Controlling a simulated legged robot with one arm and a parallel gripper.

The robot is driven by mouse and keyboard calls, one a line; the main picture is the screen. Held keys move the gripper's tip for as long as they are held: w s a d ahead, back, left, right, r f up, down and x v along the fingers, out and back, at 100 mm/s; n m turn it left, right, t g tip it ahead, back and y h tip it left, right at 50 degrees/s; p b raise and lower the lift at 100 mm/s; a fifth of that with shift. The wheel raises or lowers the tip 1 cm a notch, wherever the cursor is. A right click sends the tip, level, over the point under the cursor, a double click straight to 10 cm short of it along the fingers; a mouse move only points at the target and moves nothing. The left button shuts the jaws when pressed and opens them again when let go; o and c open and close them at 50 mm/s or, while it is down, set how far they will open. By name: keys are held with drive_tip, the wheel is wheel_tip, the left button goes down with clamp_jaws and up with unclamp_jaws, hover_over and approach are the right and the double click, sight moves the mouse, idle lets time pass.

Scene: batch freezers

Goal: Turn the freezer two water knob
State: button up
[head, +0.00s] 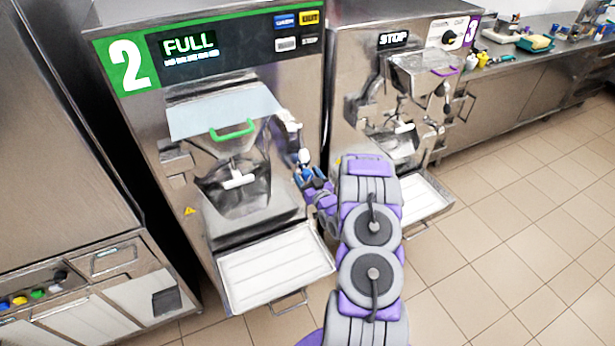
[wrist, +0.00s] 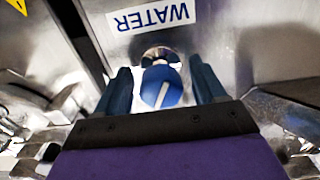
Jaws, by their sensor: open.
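Freezer two (head: 240,180) stands at centre left in the head view, with a green "2" label and a display reading FULL. In the wrist view its blue water knob (wrist: 161,88) has a white line across its face and sits under an upside-down WATER label (wrist: 150,17). My gripper (wrist: 163,85) is open, with one dark finger on each side of the knob. I cannot tell whether the fingers touch it. In the head view my gripper (head: 308,180) is at the right side of freezer two's front, and the knob is hard to make out there.
A white tray (head: 275,268) sticks out below freezer two. Freezer three (head: 400,110) stands close on the right with its own tray (head: 425,200). A steel cabinet (head: 60,170) is at the left. Tiled floor (head: 510,240) is clear on the right.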

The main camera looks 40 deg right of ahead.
drive_tip(key=c, duration=1)
drive_tip(key=shift+c, duration=0.2)
drive_tip(key=shift+m, duration=0.3)
drive_tip(key=m+p, duration=0.2)
drive_tip(key=shift+m, duration=0.4)
drive_tip(key=m+p, duration=0.1)
drive_tip(key=m, duration=0.1)
drive_tip(key=shift+m, duration=0.3)
drive_tip(key=m, duration=0.6)
drive_tip(key=shift+a+m, duration=0.1)
drive_tip(key=shift+m, duration=0.3)
